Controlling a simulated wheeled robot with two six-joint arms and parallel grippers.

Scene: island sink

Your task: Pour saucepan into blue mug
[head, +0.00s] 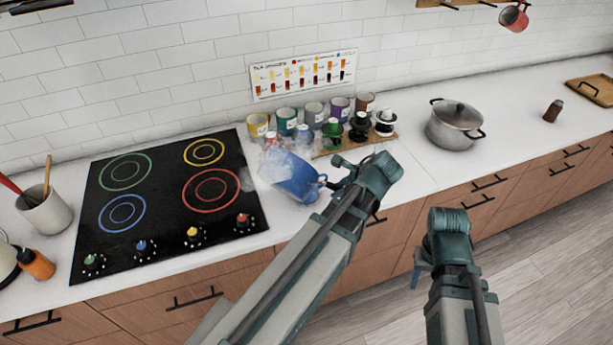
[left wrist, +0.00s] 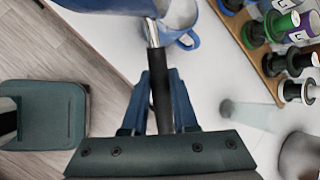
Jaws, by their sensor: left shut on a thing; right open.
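The blue saucepan (left wrist: 105,6) is at the top of the left wrist view. Its black handle (left wrist: 162,100) is between the fingers of my left gripper (left wrist: 160,128), which is shut on it. The blue mug (left wrist: 194,42) with its loop handle is just beside the pan in that view, partly cut off. Its inside looks pale. In the head view, the blue saucepan (head: 288,172) appears tilted at the right edge of the stove, overlapping the mug; my left gripper (head: 335,177) is to its right. I cannot tell whether they touch. My right gripper (head: 419,274) is open, low in front of the counter.
A black stove (head: 165,200) lies left. Several mugs (head: 313,114) and spools on a wooden board (head: 340,145) stand behind the pan. A lidded grey pot (head: 455,125) stands right. White haze hangs near the pan. The counter right of the pot is mostly clear.

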